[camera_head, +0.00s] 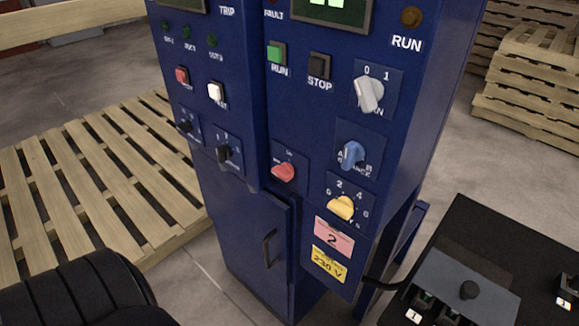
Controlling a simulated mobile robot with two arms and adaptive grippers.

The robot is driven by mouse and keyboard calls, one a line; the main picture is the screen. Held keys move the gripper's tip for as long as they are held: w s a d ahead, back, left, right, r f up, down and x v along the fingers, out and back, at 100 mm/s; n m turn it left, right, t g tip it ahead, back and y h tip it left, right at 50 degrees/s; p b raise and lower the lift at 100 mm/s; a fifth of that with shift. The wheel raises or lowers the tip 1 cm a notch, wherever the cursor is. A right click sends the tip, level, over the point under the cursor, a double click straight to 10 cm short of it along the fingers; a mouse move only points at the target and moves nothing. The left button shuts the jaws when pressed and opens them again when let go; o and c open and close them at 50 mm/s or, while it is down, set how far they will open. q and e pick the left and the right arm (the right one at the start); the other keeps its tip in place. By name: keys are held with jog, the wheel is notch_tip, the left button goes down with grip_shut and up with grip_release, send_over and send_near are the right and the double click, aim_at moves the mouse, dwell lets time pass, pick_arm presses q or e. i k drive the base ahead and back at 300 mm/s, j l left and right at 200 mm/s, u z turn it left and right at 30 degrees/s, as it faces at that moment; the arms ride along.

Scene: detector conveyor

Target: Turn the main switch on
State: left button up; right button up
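The main switch (368,95) is a white rotary knob on a blue plate with marks 0 and 1 above it. It sits at the upper right of the blue cabinet's front (305,120). Its upper end seems to lean toward the 0, though the exact angle is hard to tell. The label under it is partly hidden by the knob. Neither of my grippers shows in the head view, and nothing touches the switch.
Below the switch are a blue knob (352,155), a yellow knob (341,207) and a red knob (284,172). Green RUN (277,54) and black STOP (319,66) buttons are left of it. A black table (476,232) with small devices stands right; a wooden pallet (85,185) lies left.

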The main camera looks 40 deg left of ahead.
aim_at(286, 171)
jog(key=u, duration=1.25)
